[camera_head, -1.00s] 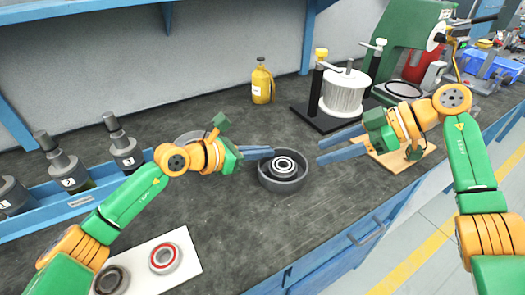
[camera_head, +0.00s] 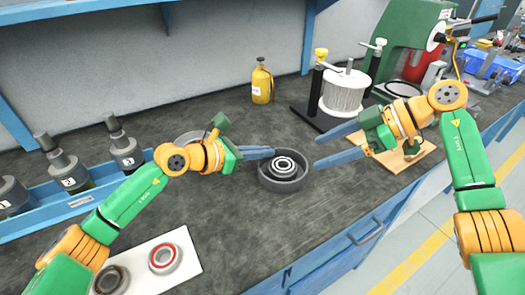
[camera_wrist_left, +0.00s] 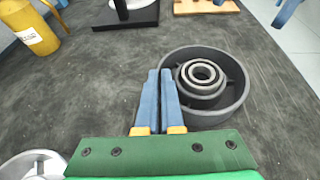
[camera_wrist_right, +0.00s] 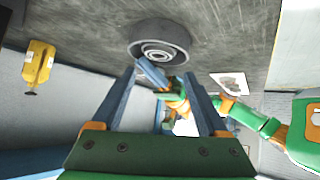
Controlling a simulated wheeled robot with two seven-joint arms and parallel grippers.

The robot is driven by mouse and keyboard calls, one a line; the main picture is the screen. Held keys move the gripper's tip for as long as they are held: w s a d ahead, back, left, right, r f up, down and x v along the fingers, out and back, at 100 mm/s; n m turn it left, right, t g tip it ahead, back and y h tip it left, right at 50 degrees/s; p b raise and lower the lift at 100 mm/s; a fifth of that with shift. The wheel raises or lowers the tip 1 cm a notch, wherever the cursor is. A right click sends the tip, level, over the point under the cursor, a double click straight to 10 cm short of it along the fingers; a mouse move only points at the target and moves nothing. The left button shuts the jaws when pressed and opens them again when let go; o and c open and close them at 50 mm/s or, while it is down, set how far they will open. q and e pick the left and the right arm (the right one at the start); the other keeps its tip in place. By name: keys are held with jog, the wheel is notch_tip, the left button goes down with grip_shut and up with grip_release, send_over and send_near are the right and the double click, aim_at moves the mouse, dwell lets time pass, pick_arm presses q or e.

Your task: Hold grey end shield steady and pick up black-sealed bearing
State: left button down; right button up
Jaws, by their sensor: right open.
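The grey end shield (camera_head: 264,180) is a round open cup on the bench, with a raised ringed hub in its middle. A metallic ring (camera_head: 284,163) sits in the hub; it also shows in the left wrist view (camera_wrist_left: 203,73). I cannot tell its seal colour. My left gripper (camera_head: 270,152) has its fingers nearly together at the shield's near-left rim in the left wrist view, seemingly around the wall (camera_wrist_left: 215,120). My right gripper (camera_head: 316,151) is open and empty, to the right of the shield. A dark-faced bearing (camera_head: 101,287) lies on the white mat (camera_head: 190,281).
A red-sealed bearing (camera_head: 151,261) shares the mat. A yellow bottle (camera_head: 262,86) and a black stand with a white wound part (camera_head: 343,93) are behind. A wooden board (camera_head: 425,158) lies right.

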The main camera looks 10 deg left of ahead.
aim_at(282, 168)
jog(key=shift+o, duration=0.2)
jog(key=a+n+h, duration=0.1)
jog(key=n, duration=0.2)
jog(key=a+r+n+h, duration=0.1)
jog(key=a+n, duration=0.1)
jog(key=n, duration=0.1)
jog(key=s+a+n+h, duration=0.1)
jog(key=a+n, duration=0.1)
jog(key=shift+r+n, duration=0.35)
jog(key=shift+n, duration=0.05)
jog(key=a+f+n+h, duration=0.1)
jog(key=f+n, duration=0.1)
jog(key=n, duration=0.2)
jog(key=w+a+f+n+t+h, duration=0.1)
jog(key=f+n+h, duration=0.1)
jog(key=n, duration=0.3)
jog(key=w+a+f+n+t+h, duration=0.1)
jog(key=f+n+h, duration=0.1)
jog(key=f+n, duration=0.1)
jog(key=shift+a+f+n, duration=0.2)
jog(key=shift+a+n, duration=0.05)
jog(key=shift+n, duration=0.65)
jog(key=shift+h, duration=0.3)
jog(key=c, duration=1)
jog(key=o, duration=1.2)
jog(key=shift+r, duration=0.1)
